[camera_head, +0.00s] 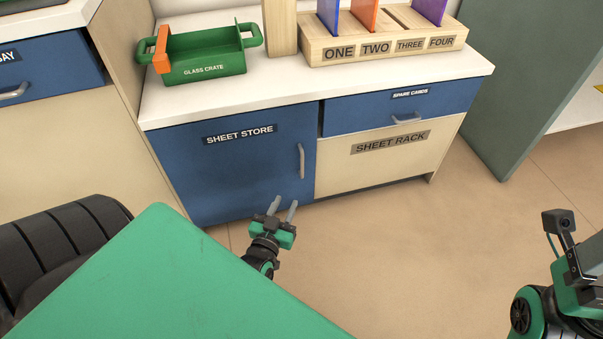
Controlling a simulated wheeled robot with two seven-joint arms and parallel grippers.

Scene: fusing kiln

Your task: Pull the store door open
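The store door (240,165) is a blue panel labelled SHEET STORE, at the lower left of the white-topped cabinet. It looks closed. Its grey vertical handle (301,161) is near the door's right edge. My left gripper (283,208) is below and a little left of the handle, apart from it in the picture. Its two grey fingers are spread with a gap between them and nothing held. My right arm (570,270) shows at the lower right edge, but its fingertips are not clearly seen.
A blue SPARE CARDS drawer (370,109) and a SHEET RACK panel (385,155) are right of the door. A green glass crate (205,70) and a wooden slotted rack (330,55) stand on the counter. A grey-green panel (525,80) stands at right. Floor (400,240) in front is clear.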

